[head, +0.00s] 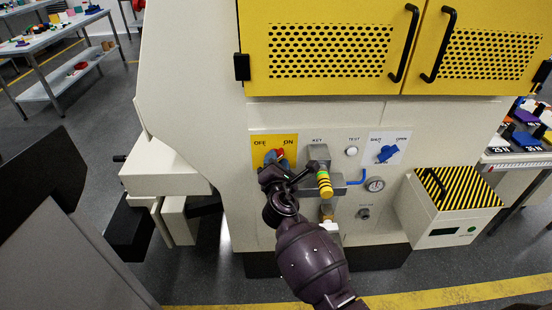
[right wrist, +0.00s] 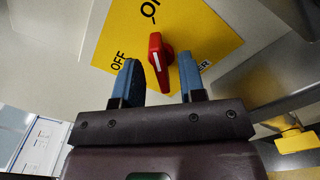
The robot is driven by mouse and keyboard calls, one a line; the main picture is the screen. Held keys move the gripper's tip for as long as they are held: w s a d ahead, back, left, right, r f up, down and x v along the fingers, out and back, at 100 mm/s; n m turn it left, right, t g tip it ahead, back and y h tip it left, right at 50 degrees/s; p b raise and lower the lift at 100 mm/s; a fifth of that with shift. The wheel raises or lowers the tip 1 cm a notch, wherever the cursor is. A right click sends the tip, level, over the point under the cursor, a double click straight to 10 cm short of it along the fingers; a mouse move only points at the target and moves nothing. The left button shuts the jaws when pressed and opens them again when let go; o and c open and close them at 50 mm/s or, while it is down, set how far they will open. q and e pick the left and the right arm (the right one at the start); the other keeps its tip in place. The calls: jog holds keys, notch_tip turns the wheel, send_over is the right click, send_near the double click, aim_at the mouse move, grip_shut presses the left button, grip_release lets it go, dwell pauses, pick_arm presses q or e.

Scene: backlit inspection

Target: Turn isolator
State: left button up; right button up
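The isolator's red knob (right wrist: 158,62) with a white line sits on a yellow plate (right wrist: 215,40) marked OFF and ON. In the right wrist view the knob's handle runs roughly upright, with OFF to its left and ON above. In the head view the red knob (head: 280,153) is partly hidden by my right gripper (head: 283,164). That gripper is open at the knob, one blue finger on each side, with a gap visible on both sides. My left gripper is not in view.
Yellow doors (head: 320,20) are above.

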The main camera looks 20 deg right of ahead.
jog(key=shift+x, duration=0.85)
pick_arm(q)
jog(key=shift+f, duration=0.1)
pick_arm(e)
grip_shut()
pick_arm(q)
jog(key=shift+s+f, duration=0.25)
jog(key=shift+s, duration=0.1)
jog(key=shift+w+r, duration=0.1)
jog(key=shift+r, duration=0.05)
